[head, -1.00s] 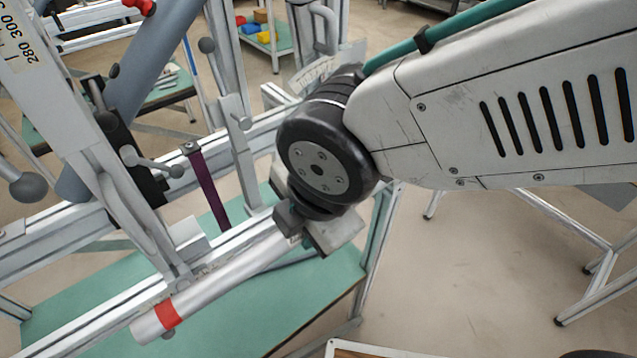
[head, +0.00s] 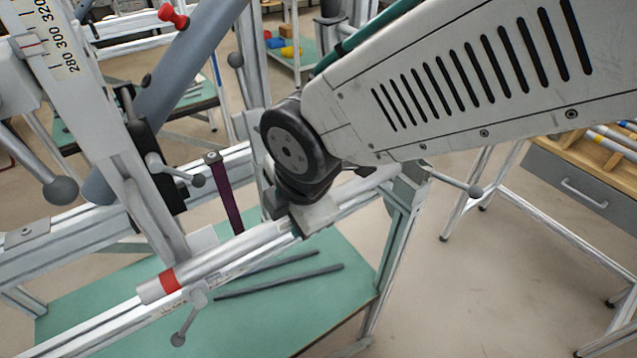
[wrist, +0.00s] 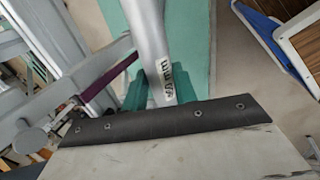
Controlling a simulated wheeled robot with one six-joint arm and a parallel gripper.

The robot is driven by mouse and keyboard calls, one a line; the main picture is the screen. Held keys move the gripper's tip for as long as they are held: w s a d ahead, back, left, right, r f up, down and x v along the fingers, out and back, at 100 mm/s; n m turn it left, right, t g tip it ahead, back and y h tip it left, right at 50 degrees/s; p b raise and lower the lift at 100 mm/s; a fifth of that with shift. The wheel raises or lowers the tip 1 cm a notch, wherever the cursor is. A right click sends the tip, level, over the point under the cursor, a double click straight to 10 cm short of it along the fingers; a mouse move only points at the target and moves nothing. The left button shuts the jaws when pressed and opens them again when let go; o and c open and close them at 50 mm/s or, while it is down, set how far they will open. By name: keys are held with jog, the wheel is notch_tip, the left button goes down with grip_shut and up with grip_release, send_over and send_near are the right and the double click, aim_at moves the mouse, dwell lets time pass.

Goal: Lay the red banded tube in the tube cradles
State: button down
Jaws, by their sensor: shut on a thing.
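The red banded tube (head: 225,255) is silver, with a red band (head: 169,281) near its lower left end. My gripper (head: 303,228) is shut on it near its right end. In the wrist view, the tube (wrist: 146,35) runs up from between the green fingers of my gripper (wrist: 152,88), with small print beside them. In the head view, the tube lies nearly along the light metal rail (head: 115,325) of the jig. The tube cradles are not clearly visible. I cannot tell whether the tube touches them or is held above.
A grey-blue tube (head: 200,62) slants through the jig behind a scaled upright (head: 75,85). A purple bar (head: 226,197) and clamp levers (head: 182,325) stand close to the tube. Dark rods lie on the green shelf (head: 320,300) below. A drawer bench (head: 575,180) is at right.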

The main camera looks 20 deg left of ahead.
jog(key=w+f, duration=0.1)
jog(key=w, duration=0.8)
jog(key=shift+w+d+f, duration=0.2)
jog(key=shift+w+f, duration=0.15)
jog(key=shift+w, duration=0.05)
dwell(0.9)
jog(key=shift+f, duration=0.3)
dwell(0.6)
jog(key=c, duration=1)
grip_release()
